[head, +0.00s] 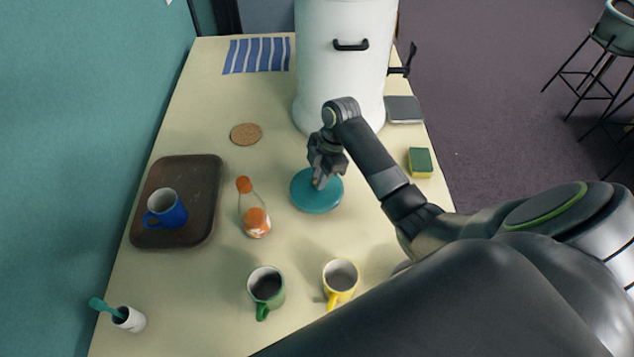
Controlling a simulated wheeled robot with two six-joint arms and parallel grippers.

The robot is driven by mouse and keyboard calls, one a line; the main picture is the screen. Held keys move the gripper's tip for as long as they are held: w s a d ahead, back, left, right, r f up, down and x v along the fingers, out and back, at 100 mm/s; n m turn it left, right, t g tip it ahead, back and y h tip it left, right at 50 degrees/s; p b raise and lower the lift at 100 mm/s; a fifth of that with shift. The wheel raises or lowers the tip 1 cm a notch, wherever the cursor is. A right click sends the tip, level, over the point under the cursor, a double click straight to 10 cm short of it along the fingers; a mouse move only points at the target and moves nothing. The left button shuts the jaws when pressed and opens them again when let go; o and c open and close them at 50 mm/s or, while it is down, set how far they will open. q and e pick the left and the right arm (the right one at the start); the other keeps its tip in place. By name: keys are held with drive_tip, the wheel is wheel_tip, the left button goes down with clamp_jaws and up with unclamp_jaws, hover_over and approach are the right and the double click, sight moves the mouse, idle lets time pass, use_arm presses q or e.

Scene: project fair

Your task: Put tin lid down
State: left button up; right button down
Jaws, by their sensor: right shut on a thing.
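The tin lid (317,200) is a round teal disc near the middle of the table, in front of the big white tin. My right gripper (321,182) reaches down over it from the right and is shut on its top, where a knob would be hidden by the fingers. The lid looks level and at or just above the tabletop; I cannot tell whether it touches. My left gripper is not in the head view.
A white tin (340,75) with a black handle stands behind the lid. An orange-capped bottle (254,215) stands left of it, with a green mug (266,287) and a yellow mug (340,280) in front. A dark tray (200,185) holds a blue mug (166,210). A sponge (420,162) lies right.

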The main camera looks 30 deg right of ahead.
drive_tip(key=x, duration=0.3)
drive_tip(key=shift+w+d+f+p, duration=0.2)
drive_tip(key=shift+d+f+p, duration=0.1)
drive_tip(key=shift+p, duration=0.1)
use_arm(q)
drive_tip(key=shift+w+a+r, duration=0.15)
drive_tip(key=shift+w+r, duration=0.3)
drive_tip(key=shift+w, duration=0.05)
use_arm(e)
drive_tip(key=shift+s+f, duration=0.1)
drive_tip(key=shift+f, duration=0.1)
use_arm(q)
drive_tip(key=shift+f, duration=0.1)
use_arm(e)
drive_tip(key=shift+f, duration=0.1)
drive_tip(key=c, duration=1.3)
unclamp_jaws()
drive_tip(key=b+v, duration=0.2)
drive_tip(key=v, duration=0.9)
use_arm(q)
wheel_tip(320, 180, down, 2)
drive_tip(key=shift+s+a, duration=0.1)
use_arm(e)
drive_tip(key=shift+d+r, duration=0.15)
drive_tip(key=shift+r, duration=0.5)
